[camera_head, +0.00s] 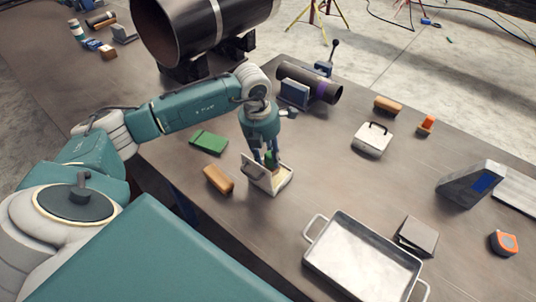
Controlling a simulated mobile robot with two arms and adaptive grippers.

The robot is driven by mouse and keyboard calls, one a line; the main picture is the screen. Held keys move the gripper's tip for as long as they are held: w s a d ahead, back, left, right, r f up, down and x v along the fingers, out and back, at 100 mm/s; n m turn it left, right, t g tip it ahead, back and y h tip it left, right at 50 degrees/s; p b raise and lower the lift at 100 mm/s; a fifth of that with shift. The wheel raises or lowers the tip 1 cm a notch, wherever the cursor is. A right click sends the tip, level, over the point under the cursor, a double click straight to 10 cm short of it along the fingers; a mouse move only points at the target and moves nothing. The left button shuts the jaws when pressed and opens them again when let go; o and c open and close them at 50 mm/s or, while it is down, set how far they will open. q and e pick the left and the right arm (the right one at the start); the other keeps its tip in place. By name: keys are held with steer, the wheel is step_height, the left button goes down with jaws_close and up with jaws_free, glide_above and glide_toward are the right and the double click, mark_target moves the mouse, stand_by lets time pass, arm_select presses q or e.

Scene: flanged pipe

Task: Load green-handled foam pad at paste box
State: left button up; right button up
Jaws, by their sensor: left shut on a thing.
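The paste box (283,186) is a small open box with pale walls, standing on the table below my left gripper; a grey lid or flap shows on its left side. My left gripper (268,157) points down over the box and is shut on the green-handled foam pad (269,161). Only a bit of the green handle shows between the fingers. The foam end is down at the box opening, and I cannot tell whether it touches the paste. My right gripper is out of view.
A green block (209,142) and a wooden-brown block (218,179) lie left of the box. A metal tray (362,262) stands in front on the right. A dark pipe piece (318,82) and a large flanged pipe (178,30) lie behind.

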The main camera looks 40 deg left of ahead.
arm_select(q)
steer(key=shift+f+b, duration=0.35)
steer(key=shift+f, duration=0.05)
stand_by(0.8)
steer(key=shift+f, duration=0.1)
stand_by(0.4)
steer(key=shift+s+f+b, duration=0.1)
steer(key=shift+b, duration=0.25)
stand_by(0.9)
steer(key=shift+r+p, duration=2)
steer(key=shift+r, duration=1.55)
